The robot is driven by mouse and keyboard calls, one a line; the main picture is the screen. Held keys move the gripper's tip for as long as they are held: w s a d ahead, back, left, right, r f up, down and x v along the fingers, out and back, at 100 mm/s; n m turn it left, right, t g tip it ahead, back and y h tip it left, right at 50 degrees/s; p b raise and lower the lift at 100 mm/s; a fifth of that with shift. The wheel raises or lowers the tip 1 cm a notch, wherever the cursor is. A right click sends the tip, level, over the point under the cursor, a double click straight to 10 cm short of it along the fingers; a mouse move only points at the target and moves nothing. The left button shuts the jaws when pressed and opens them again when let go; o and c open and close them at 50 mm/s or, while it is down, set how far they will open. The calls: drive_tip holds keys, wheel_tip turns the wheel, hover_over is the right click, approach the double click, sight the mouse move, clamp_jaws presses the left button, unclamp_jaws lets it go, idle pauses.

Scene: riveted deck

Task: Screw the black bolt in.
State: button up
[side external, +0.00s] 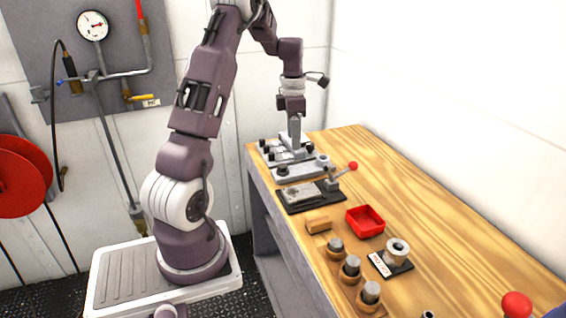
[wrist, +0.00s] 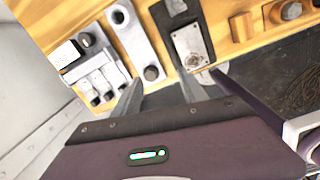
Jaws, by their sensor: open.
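A grey bar-shaped plate (side external: 301,167) lies across the far part of the wooden bench. A black bolt head (wrist: 152,73) shows at its front end in the wrist view, and a dark head shows there in the side view (side external: 283,170). A dark round opening or ring (wrist: 118,16) is at its back end. My gripper (side external: 297,148) points down over this area. In the wrist view my gripper (wrist: 161,77) is open and empty, with the bolt head in line between its fingertips. Their height gap cannot be told. The bolt's shank is hidden.
A grey fixture (wrist: 96,62) with several black pegs stands beyond the plate. A clamp on a dark base (side external: 307,196) with a red-knobbed lever is on the near side. A red tray (side external: 365,221), wooden block (side external: 319,225) and several grey-topped cylinders stand nearer the camera.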

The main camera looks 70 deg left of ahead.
sight(283, 166)
drive_tip(key=a+f+n, duration=0.1)
drive_tip(key=s+a+f+n, duration=0.1)
drive_tip(key=f, duration=0.1)
drive_tip(key=a+f+n, duration=0.1)
drive_tip(key=a, duration=0.1)
drive_tip(key=shift+s+a+f+g, duration=0.1)
drive_tip(key=shift+s+f+g, duration=0.1)
drive_tip(key=shift+s+g, duration=0.15)
drive_tip(key=shift+n, duration=0.3)
wheel_tip(283, 166, down, 7)
drive_tip(key=shift+r, duration=0.1)
clamp_jaws()
